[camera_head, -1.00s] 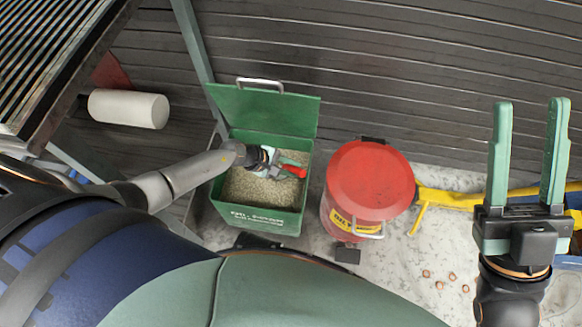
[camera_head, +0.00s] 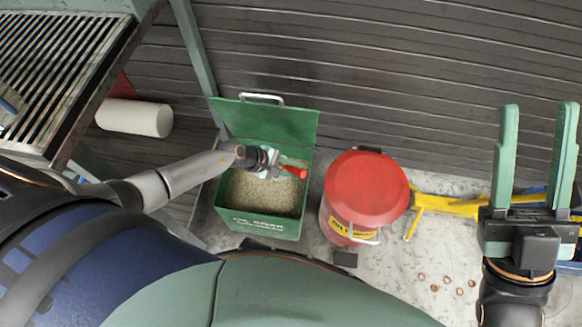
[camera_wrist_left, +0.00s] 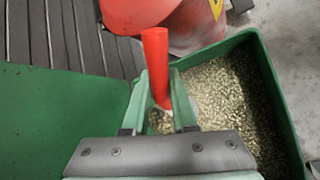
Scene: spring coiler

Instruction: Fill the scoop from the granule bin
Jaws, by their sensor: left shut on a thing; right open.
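The green granule bin (camera_head: 261,223) stands on the floor with its lid tipped back, and tan granules (camera_head: 258,193) lie inside; they also show in the left wrist view (camera_wrist_left: 232,95). My left gripper (camera_head: 280,163) is over the bin's back part, near the lid, and is shut on the scoop (camera_head: 298,172). The scoop's red handle shows between the fingers in the left wrist view (camera_wrist_left: 156,62). A small patch of granules shows below the handle there; the scoop's bowl is mostly hidden, so its fill is unclear. My right gripper (camera_head: 536,155) is open and empty at the right.
A red lidded can (camera_head: 365,190) stands just right of the bin. A yellow bar (camera_head: 450,205) lies beyond it. Several small copper-coloured rings (camera_head: 446,281) lie on the floor. A white roll (camera_head: 135,117) and a slatted bench (camera_head: 60,60) are at the left.

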